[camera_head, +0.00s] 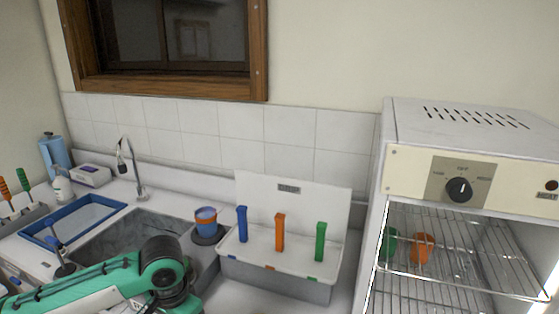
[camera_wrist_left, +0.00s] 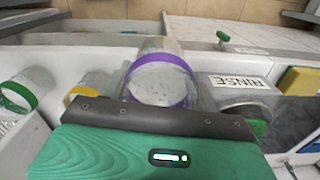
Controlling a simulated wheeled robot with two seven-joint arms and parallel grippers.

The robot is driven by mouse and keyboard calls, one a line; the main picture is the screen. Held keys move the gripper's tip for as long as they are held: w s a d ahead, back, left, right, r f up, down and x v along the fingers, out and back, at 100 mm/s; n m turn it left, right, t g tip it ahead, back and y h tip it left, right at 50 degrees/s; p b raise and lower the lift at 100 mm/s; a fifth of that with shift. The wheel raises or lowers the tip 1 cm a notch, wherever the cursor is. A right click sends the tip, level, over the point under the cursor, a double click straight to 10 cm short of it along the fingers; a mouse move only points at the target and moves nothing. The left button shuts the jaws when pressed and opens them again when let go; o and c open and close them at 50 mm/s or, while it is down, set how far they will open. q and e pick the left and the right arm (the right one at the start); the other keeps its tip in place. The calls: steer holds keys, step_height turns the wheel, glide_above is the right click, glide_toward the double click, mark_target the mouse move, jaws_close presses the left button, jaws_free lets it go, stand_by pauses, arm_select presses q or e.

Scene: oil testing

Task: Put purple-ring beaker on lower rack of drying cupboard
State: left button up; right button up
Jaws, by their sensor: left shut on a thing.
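The purple-ring beaker (camera_wrist_left: 162,74) is clear with a purple band, and it sits in my left gripper (camera_wrist_left: 163,92) in the left wrist view. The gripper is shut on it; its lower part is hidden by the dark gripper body. In the head view my left arm reaches over the sink at the lower left, but its gripper and the beaker do not show. The drying cupboard (camera_head: 455,184) stands open-fronted at the right. Its upper rack (camera_head: 480,262) and part of its lower rack (camera_head: 425,303) show. My right gripper is not in view.
A green-ring beaker (camera_wrist_left: 18,95) and a yellow-ring beaker (camera_wrist_left: 86,91) stand left of the held one. In the cupboard are an orange item (camera_head: 422,248) and a green item (camera_head: 389,244). A white basin (camera_head: 284,262) with coloured handles stands between sink and cupboard.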

arm_select(q)
steer(key=s+f+n, duration=0.2)
steer(key=n, duration=0.1)
steer(key=s+a+f+n, duration=0.1)
steer(key=n, duration=0.1)
steer(key=shift+s+f, duration=0.15)
steer(key=shift+s, duration=0.1)
steer(key=shift+d, duration=0.1)
stand_by(0.4)
